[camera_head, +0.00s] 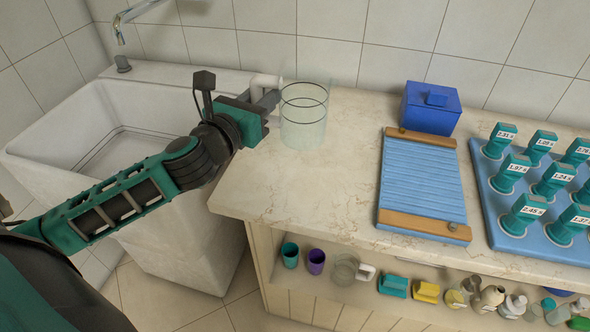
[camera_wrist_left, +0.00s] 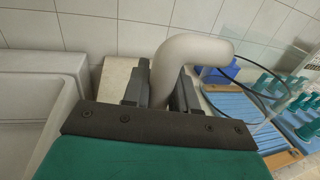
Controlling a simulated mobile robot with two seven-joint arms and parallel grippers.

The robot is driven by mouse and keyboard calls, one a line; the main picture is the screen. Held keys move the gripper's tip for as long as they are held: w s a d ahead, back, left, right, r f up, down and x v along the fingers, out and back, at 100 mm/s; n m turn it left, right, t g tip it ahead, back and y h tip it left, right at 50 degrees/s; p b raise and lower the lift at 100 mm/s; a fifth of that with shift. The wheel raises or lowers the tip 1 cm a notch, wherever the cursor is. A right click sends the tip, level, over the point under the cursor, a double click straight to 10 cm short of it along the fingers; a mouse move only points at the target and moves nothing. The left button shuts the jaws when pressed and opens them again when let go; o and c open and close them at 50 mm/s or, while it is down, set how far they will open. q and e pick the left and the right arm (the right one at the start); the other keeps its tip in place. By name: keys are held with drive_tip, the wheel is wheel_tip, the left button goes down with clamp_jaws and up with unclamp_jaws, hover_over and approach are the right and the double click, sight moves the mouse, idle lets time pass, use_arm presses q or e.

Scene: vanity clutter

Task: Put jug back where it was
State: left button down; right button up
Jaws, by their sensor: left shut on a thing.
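A clear glass jug (camera_head: 303,118) with a dark line around it is on or just above the left end of the marble counter (camera_head: 300,190), near the sink. I cannot tell whether its base touches the counter. Its white handle points left, toward my left gripper (camera_head: 264,100). The gripper is shut on that handle. In the left wrist view, the pale curved handle (camera_wrist_left: 185,60) rises between the dark fingers, and the jug's rim shows as a thin dark arc to the right. My right gripper is not in view.
A white sink (camera_head: 60,115) adjoins the counter on the left. A blue box (camera_head: 431,107), a blue ridged board (camera_head: 422,180) and a blue tray (camera_head: 497,228) with several teal labelled items stand to the right. A shelf below holds cups, another jug (camera_head: 345,270) and bottles.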

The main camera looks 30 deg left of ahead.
use_arm(q)
drive_tip(key=w+a+r, duration=0.2)
drive_tip(key=a+r, duration=0.2)
drive_tip(key=r, duration=0.1)
drive_tip(key=shift+s+f+b, duration=0.1)
drive_tip(key=shift+f+b, duration=2.45)
drive_tip(key=shift+f, duration=7.05)
drive_tip(key=shift+f, duration=0.2)
drive_tip(key=c, duration=0.9)
unclamp_jaws()
